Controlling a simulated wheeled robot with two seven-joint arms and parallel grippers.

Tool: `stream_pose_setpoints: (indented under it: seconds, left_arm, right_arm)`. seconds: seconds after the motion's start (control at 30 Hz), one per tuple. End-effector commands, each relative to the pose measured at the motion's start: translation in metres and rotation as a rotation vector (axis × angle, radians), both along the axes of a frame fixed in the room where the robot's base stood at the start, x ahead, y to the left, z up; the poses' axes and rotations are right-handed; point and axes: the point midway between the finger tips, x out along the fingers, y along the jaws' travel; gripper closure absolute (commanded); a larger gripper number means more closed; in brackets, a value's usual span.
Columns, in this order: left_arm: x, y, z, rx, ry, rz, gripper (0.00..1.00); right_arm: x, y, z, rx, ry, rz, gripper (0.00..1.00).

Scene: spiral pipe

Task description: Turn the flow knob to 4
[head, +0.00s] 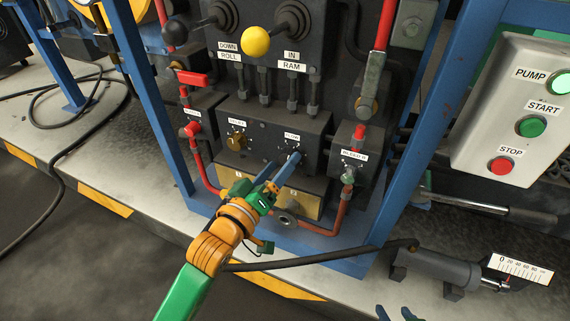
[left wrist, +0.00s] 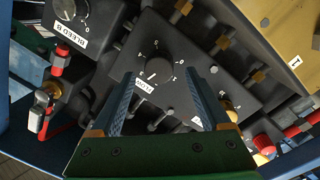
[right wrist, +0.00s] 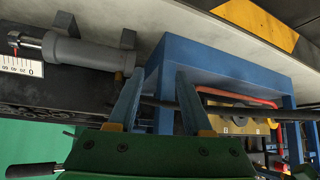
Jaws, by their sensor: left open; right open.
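The flow knob (left wrist: 160,66) is a small round black knob in the left wrist view, on a dark panel (left wrist: 195,62) with a ring of small numbers and a FLOW label (left wrist: 145,86). A short white pointer mark shows on its lower left; I cannot tell which number it meets. In the head view the FLOW label (head: 292,136) shows, and my fingers partly cover the knob. My left gripper (head: 283,161) is open in front of the knob, its fingers (left wrist: 161,82) to either side of it; contact is not clear. My right gripper (head: 395,313) is open and empty at the bottom edge.
A brass knob (head: 236,141) sits left of the flow knob, and the BLEED B dial (head: 352,162) sits right. Red pipes (head: 203,165) and blue frame posts (head: 150,90) flank the panel. A pump box (head: 510,110) and a grey cylinder (head: 435,270) stand at the right.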

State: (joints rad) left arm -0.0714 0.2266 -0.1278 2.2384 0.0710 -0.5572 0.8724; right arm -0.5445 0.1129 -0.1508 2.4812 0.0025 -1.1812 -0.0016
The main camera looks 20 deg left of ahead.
Motion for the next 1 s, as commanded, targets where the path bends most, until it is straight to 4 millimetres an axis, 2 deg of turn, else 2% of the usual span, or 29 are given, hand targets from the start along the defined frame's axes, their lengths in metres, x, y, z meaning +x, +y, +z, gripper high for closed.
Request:
stream_pose_setpoints:
  seconds: [0.2,0.57,0.8,0.87,1.0]
  left_arm:
    - [0.014,-0.003,-0.001,0.0,0.001,-0.001,0.2]
    - [0.017,-0.003,0.0,0.0,0.002,-0.001,0.2]
    - [0.017,-0.003,0.0,0.0,0.002,-0.001,0.84]
    - [0.017,-0.003,0.0,0.0,0.002,-0.001,1.0]
    - [0.017,-0.003,0.0,0.002,0.002,-0.001,1.0]
  right_arm:
    - [0.022,0.007,0.019,0.027,-0.145,0.01,0.5]
    - [0.027,0.008,0.025,0.033,-0.179,0.012,0.5]
    - [0.027,0.008,0.025,0.032,-0.178,0.011,0.5]
    - [0.027,0.008,0.025,0.032,-0.178,0.011,0.5]
    - [0.026,0.008,0.024,0.032,-0.175,0.011,0.5]
